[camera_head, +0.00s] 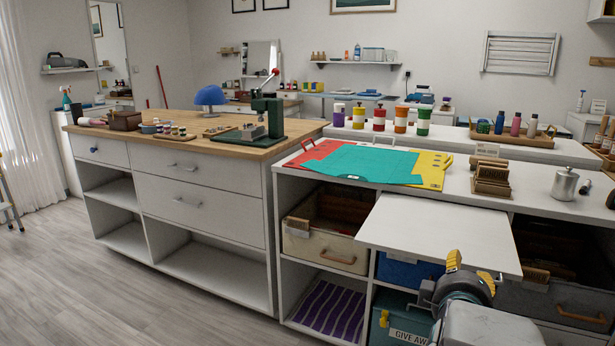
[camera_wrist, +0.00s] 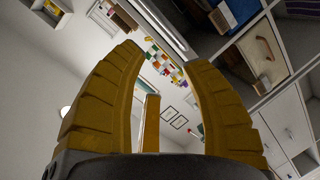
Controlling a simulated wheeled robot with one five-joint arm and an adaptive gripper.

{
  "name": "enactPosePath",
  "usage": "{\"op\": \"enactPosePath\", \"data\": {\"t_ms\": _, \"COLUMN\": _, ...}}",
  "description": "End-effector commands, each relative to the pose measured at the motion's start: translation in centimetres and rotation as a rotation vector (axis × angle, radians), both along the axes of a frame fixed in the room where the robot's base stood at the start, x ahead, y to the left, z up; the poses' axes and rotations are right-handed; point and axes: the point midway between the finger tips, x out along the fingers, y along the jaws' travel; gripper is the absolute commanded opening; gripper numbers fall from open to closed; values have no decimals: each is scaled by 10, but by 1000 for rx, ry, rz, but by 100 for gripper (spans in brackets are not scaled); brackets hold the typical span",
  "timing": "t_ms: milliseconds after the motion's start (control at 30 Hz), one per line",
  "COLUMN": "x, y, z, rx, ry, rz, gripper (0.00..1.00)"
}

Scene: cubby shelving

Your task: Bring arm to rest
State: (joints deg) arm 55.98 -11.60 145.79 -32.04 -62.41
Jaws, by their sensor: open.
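My gripper (camera_head: 470,266) is at the lower right of the head view, in front of the cubby shelving and close to the front edge of a pulled-out white board (camera_head: 440,232). In the wrist view its two yellow ribbed fingers (camera_wrist: 160,75) stand apart with nothing held between them. The wrist view is tilted and shows the room, with cubbies at the upper right. My arm hides part of the lower cubbies in the head view.
The cubby unit holds a beige bin (camera_head: 325,247), a blue bin (camera_head: 405,272), a teal "GIVE AWAY" bin (camera_head: 388,325) and a grey bin (camera_head: 555,300). The floor at left (camera_head: 90,290) is clear.

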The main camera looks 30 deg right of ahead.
Motion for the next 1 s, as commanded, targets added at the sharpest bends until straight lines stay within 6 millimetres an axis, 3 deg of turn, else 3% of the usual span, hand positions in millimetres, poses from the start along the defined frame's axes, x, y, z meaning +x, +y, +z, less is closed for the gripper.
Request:
{"op": "enactPosePath", "data": {"t_ms": 33, "x": 14, "y": 17, "z": 25, "rx": 61, "ry": -13, "rz": 41, "gripper": 42}}
{"op": "enactPosePath", "data": {"t_ms": 233, "x": 47, "y": 82, "z": 52, "rx": 323, "ry": -24, "rz": 149, "gripper": 42}}
{"op": "enactPosePath", "data": {"t_ms": 467, "x": 58, "y": 164, "z": 86, "rx": 609, "ry": 25, "rz": 218, "gripper": 42}}
{"op": "enactPosePath", "data": {"t_ms": 667, "x": 44, "y": 232, "z": 120, "rx": 829, "ry": 116, "rz": 230, "gripper": 42}}
{"op": "enactPosePath", "data": {"t_ms": 800, "x": 23, "y": 273, "z": 144, "rx": 956, "ry": 201, "rz": 210, "gripper": 42}}
{"op": "enactPosePath", "data": {"t_ms": 1000, "x": -13, "y": 313, "z": 174, "rx": 1075, "ry": 317, "rz": 159, "gripper": 42}}
